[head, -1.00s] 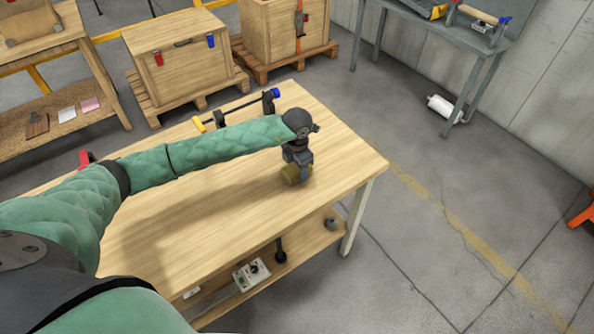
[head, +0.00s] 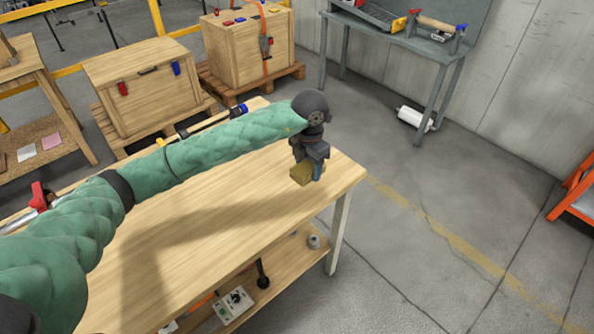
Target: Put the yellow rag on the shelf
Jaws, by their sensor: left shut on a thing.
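My left gripper (head: 309,163) points down near the right end of the wooden table (head: 210,220). It is shut on the yellow rag (head: 302,174), a small folded piece that shows below the fingers. The rag appears raised above the tabletop, with a shadow on the table to its left. The table has a lower shelf (head: 285,267). Another low shelf (head: 50,168), under the bench at the far left, bears flat white and pink pieces. My right gripper is out of view.
A bar clamp (head: 200,128) lies behind my left arm, partly hidden. A control box (head: 234,304) and a grey roll (head: 313,241) are on the table's lower shelf. Wooden crates (head: 145,88) stand behind. The floor to the right is mostly clear.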

